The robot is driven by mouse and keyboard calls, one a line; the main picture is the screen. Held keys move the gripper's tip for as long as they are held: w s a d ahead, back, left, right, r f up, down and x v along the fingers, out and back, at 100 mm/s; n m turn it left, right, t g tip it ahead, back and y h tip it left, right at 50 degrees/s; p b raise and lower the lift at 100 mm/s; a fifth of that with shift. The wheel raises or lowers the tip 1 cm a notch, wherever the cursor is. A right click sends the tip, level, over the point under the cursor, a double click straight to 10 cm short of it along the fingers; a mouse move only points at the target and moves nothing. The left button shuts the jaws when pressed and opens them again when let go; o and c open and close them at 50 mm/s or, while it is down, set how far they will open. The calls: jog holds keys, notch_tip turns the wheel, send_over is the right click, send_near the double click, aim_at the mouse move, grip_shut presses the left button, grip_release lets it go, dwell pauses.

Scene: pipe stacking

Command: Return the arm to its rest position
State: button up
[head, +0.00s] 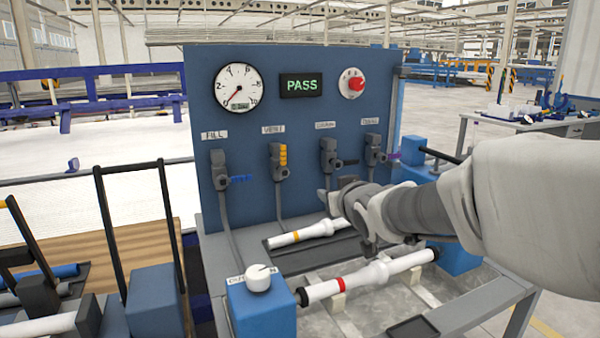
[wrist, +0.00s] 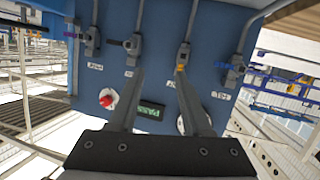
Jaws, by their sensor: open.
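My arm reaches in from the right in the head view. My gripper (head: 336,190) is in front of the lower part of the blue panel (head: 303,95), below the valve row. In the wrist view my gripper (wrist: 160,72) has its two fingers apart with nothing between them, facing the panel, which appears turned over. A white pipe with an orange band (head: 309,234) lies on a dark tray under my wrist. Another white pipe with a red band (head: 365,279) lies across supports between blue blocks, partly close below my arm.
The panel has a gauge (head: 238,88), a green PASS display (head: 301,85), a red knob (head: 351,83) and several valves (head: 278,160). A white knob (head: 258,278) tops a blue block at front. Black upright handles (head: 138,232) stand left. Open floor lies beyond the bench.

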jog(key=s+d+f+m+g+h, duration=0.1)
jog(key=s+d+f+g, duration=0.15)
jog(key=s, duration=0.85)
jog(key=s+d+f+m+g+h+p, duration=0.1)
jog(key=s+d+f+g, duration=0.15)
jog(key=s, duration=0.75)
jog(key=s+d+f+m+g+h, duration=0.1)
jog(key=s+f+g, duration=0.25)
jog(key=s, duration=0.75)
notch_tip(320, 180, up, 21)
jog(key=p, duration=2)
jog(key=shift+w+d, duration=0.15)
jog(key=shift+d, duration=0.1)
